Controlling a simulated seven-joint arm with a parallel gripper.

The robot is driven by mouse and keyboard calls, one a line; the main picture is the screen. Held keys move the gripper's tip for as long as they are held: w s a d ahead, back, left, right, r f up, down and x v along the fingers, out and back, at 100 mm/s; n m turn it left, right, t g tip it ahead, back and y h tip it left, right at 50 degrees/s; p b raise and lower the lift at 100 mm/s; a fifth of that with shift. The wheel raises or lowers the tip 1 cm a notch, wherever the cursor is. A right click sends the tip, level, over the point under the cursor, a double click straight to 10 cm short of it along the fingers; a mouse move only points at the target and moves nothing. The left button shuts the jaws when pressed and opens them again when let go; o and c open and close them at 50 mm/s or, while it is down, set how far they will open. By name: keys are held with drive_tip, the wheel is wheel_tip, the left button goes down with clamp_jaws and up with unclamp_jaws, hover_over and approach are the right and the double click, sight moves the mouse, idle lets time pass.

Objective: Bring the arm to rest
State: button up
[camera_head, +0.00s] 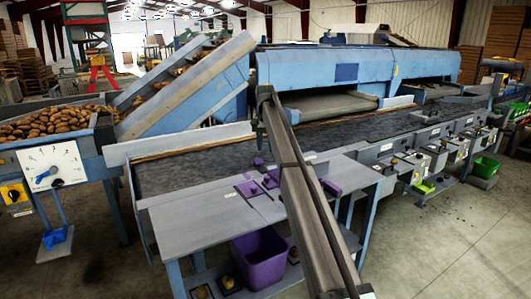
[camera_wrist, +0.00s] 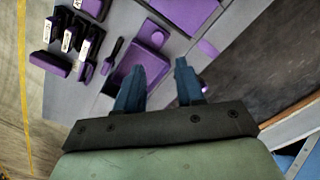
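My gripper (camera_wrist: 162,62) shows in the wrist view with its two blue fingers apart and nothing between them. It is above a grey table (camera_wrist: 230,28) that carries purple items. In the head view my arm (camera_head: 300,185) slants up from the bottom edge across the same grey table (camera_head: 190,215). The gripper itself cannot be made out in that view.
A purple tray (camera_wrist: 133,62) and several purple-and-black blocks (camera_wrist: 68,28) lie below the gripper. A dark conveyor belt (camera_head: 190,172) runs behind the table. A purple bin (camera_head: 260,262) stands under it. Potatoes (camera_head: 45,122) fill a hopper at left.

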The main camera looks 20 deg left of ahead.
drive_tip(key=shift+r, duration=0.15)
drive_tip(key=shift+s, duration=0.1)
